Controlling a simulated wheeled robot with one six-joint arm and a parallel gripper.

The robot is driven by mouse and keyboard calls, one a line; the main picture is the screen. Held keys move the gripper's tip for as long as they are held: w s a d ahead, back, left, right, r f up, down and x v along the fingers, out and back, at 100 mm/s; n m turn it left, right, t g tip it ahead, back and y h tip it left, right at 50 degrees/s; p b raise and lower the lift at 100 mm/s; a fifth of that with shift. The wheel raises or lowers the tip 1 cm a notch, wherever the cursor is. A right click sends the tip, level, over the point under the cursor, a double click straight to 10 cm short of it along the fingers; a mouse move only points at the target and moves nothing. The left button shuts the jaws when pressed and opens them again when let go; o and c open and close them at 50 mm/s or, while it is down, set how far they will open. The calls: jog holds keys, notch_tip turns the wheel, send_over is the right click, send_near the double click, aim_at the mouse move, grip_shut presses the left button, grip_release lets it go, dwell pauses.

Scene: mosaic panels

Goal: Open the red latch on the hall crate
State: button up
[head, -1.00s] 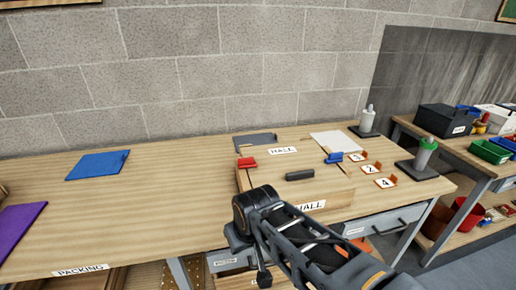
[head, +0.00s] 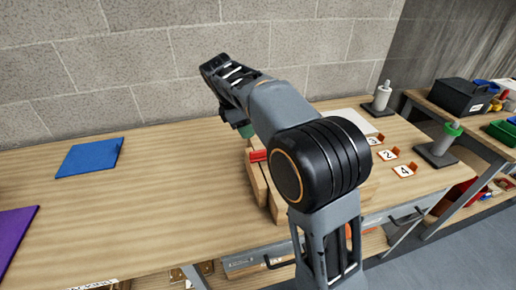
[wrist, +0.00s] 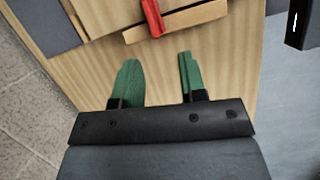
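The red latch (head: 258,156) sits on the left part of the wooden hall crate (head: 257,187), which my arm largely covers in the head view. In the wrist view the red latch (wrist: 152,16) is at the top edge, partly cut off, by a wooden edge of the crate (wrist: 190,19). My gripper (wrist: 158,72) has two green fingers, spread apart with only table wood between them. The latch lies beyond the fingertips, not touched. In the head view the gripper (head: 242,130) shows only as a bit of green, just behind and left of the latch.
A blue panel (head: 90,157) and a purple panel (head: 14,232) lie on the table to the left, with free wood around them. A brick wall (head: 120,60) rises behind.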

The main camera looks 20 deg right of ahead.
aim_at(258, 151)
jog(key=shift+n, duration=0.9)
jog(key=x, duration=0.4)
jog(key=w+x, duration=0.1)
jog(key=x, duration=0.8)
jog(key=shift+w+f, duration=0.15)
jog(key=shift+w, duration=0.25)
jog(key=c, duration=0.6)
jog(key=shift+h, duration=0.3)
jog(key=shift+c, duration=0.2)
